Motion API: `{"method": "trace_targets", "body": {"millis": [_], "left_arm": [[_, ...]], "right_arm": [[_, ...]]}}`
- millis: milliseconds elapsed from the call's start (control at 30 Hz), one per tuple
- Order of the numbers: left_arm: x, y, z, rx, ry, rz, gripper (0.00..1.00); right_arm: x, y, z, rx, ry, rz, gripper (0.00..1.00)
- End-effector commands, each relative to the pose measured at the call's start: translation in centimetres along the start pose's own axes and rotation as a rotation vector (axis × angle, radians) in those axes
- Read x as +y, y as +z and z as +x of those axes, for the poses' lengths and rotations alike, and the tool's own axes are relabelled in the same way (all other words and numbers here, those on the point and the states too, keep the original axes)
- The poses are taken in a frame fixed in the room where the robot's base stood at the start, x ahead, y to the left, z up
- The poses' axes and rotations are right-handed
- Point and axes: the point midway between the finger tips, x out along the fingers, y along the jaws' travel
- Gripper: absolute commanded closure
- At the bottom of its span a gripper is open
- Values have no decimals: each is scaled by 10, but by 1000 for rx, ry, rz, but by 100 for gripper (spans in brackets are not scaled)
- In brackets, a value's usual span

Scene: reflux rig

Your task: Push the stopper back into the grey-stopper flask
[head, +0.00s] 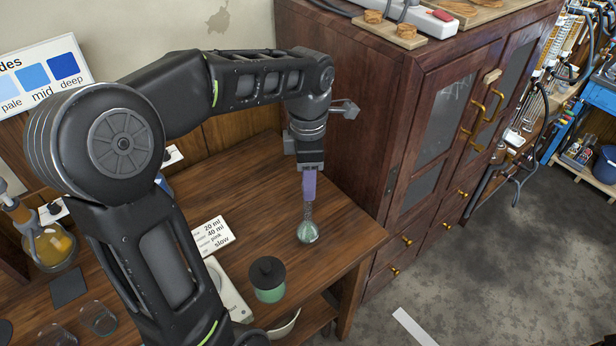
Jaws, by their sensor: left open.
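A small clear conical flask (307,232) with pale green liquid stands upright on the wooden bench near its right end. My left gripper (309,196) points straight down over the flask, with its purple fingers at the flask's neck. The gripper is open, though the gap between its fingers is hard to see from here. I cannot make out a grey stopper; the fingers hide the top of the neck. My right gripper is not in view.
A dark-lidded jar (268,283) of green liquid stands left of and nearer than the flask. A printed card (212,236) lies left of the flask. A wooden cabinet (385,130) rises close on the right. An amber-filled flask (52,248) and glass beakers (98,318) are at far left.

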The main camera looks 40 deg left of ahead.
Motion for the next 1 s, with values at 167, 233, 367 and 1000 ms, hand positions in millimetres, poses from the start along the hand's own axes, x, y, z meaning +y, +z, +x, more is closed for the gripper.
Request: {"method": "trace_targets", "body": {"millis": [167, 233, 367, 1000], "left_arm": [[0, 0, 0, 0, 0, 0, 55], [1, 0, -6, -1, 2, 0, 55], [1, 1, -24, -3, 4, 0, 55], [0, 0, -78, 0, 0, 0, 55]], "right_arm": [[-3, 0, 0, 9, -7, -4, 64], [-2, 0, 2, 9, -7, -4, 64], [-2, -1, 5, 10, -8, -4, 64], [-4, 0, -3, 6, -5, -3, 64]]}}
